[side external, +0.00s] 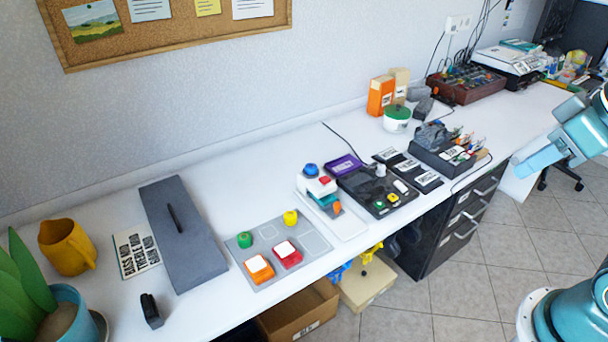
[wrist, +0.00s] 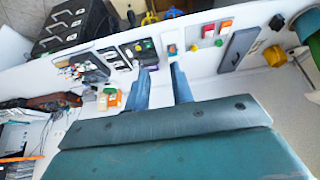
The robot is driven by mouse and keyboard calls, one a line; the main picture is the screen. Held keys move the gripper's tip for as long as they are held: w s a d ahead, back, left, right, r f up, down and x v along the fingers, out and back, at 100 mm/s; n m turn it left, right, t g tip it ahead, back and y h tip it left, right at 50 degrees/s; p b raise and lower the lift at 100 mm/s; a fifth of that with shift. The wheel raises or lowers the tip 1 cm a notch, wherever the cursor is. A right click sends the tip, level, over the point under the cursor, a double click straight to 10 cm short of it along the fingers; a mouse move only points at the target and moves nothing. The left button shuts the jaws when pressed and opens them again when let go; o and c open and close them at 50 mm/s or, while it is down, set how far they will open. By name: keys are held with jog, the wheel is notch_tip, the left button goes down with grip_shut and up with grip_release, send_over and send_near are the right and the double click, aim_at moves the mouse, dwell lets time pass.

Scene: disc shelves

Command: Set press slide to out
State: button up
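The press (side external: 312,185) is a small white machine with a blue knob on top and a red part. An orange tab (side external: 337,207) and a teal piece show at its front, seemingly the slide; how far out it sits is hard to tell. It stands on a white base plate (side external: 346,226). In the wrist view the press (wrist: 171,49) is small, just beyond my fingertips. My gripper (side external: 538,140) is at the right, well apart from the press. In the wrist view my gripper (wrist: 161,68) has its two blue fingers spread with nothing between them.
Right of the press are a dark button panel (side external: 378,192), label cards and a grey tray of parts (side external: 440,152). Left are a mat (side external: 265,235) with coloured buttons and a long grey box (side external: 182,235). Open boxes sit below the table's front edge.

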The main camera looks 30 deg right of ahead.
jog(key=o, duration=0.3)
jog(key=shift+w, duration=0.2)
jog(key=m+g, duration=0.4)
jog(key=g, duration=0.2)
send_over(337, 204)
notch_tip(337, 204, down, 21)
jog(key=shift+f, duration=0.1)
jog(key=shift+f, duration=6.8)
